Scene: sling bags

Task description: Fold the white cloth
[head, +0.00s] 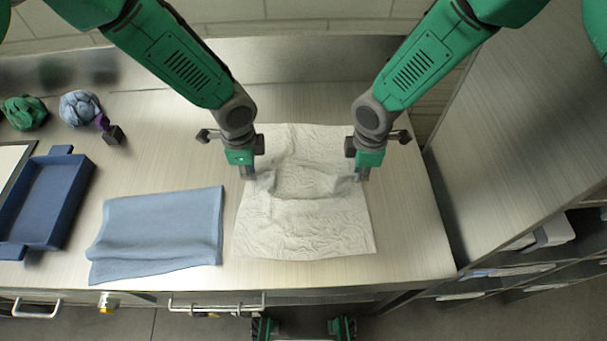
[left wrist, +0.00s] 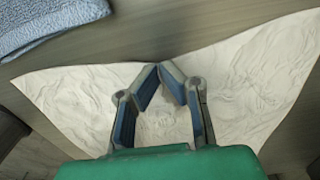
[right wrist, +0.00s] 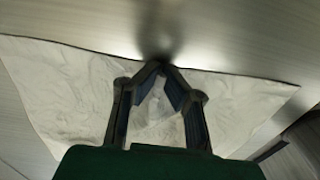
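The white cloth (head: 305,232) lies wrinkled on the table in front of me, with a raised fold running between my two grippers. My left gripper (head: 249,174) points down at the cloth's left edge. In the left wrist view its fingertips (left wrist: 162,68) meet on the edge of the white cloth (left wrist: 250,85). My right gripper (head: 361,175) points down at the cloth's right edge. In the right wrist view its fingertips (right wrist: 162,68) meet on the edge of the white cloth (right wrist: 65,90). The pinched bits between the fingertips are mostly hidden.
A folded blue cloth (head: 160,230) lies just left of the white one. A blue tray (head: 42,205) stands further left. Green (head: 24,112) and light-blue (head: 80,107) crumpled items lie at the back left. Bare table (head: 410,220) shows at right, beside a grey cabinet (head: 525,130).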

